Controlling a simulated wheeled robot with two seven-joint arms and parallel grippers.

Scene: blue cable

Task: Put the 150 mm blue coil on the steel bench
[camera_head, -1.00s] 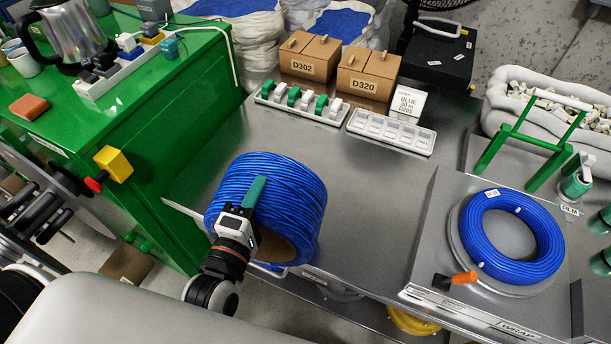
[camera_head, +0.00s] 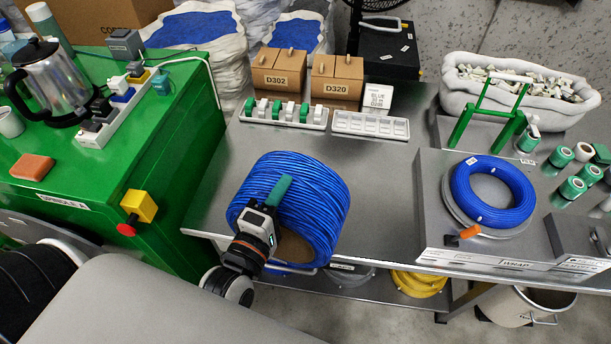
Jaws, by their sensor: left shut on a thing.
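The large, thick blue coil (camera_head: 315,195) has a brown core showing at its lower side. It is tilted at the front left edge of the steel bench (camera_head: 385,185). My left gripper (camera_head: 272,203) is shut on the coil's near left side, with a green finger lying over the windings. I cannot tell whether the coil touches the bench or hangs just above it. My right gripper is not in view.
A second, flatter blue coil (camera_head: 500,190) lies on a raised wrap station (camera_head: 437,215) at the right. Trays (camera_head: 370,125) and brown boxes (camera_head: 335,80) line the back. A green cabinet (camera_head: 165,150) stands left. The bench middle is bare.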

